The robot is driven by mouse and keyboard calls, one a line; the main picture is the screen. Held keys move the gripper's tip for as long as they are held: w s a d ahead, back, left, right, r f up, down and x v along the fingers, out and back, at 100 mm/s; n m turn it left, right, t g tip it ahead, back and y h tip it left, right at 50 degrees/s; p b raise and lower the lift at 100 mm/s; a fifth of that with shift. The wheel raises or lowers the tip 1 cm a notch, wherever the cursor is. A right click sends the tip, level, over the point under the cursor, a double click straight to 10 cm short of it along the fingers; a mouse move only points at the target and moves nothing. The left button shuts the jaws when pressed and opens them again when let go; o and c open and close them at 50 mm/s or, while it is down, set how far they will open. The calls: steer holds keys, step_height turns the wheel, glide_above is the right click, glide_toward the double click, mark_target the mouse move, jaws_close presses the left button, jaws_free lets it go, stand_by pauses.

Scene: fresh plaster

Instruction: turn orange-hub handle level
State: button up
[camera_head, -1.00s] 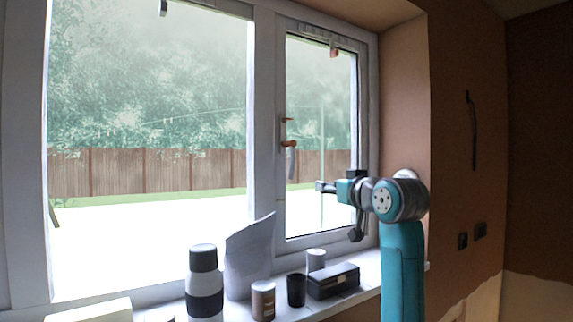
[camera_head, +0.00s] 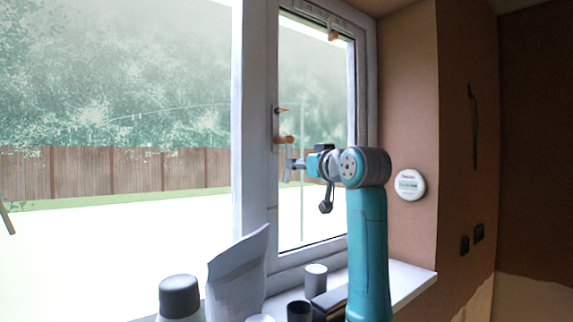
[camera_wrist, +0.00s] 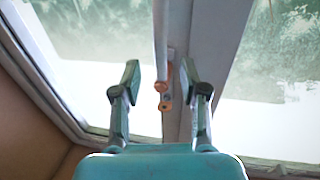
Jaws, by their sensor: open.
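The handle's orange hub (camera_head: 285,139) sits on the white window frame in the head view, left of the right-hand pane. Its lever direction is hard to make out there. My gripper (camera_wrist: 161,78) is open, one finger on each side of the handle, with no contact visible. In the head view my gripper (camera_head: 292,166) is just below and right of the hub; the depth gap is unclear.
The sill (camera_head: 407,283) below holds a grey-capped bottle (camera_head: 180,290), a folded paper-like bag (camera_head: 238,275), a white cup (camera_head: 316,277), a black cup (camera_head: 299,311) and a dark box (camera_head: 330,302). A round white device (camera_head: 410,185) is on the wall at right.

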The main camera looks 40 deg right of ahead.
steer(key=w, duration=0.5)
steer(key=w+d, duration=0.1)
steer(key=w, duration=0.1)
steer(key=shift+w+d, duration=0.1)
steer(key=shift+w, duration=0.2)
jaws_close()
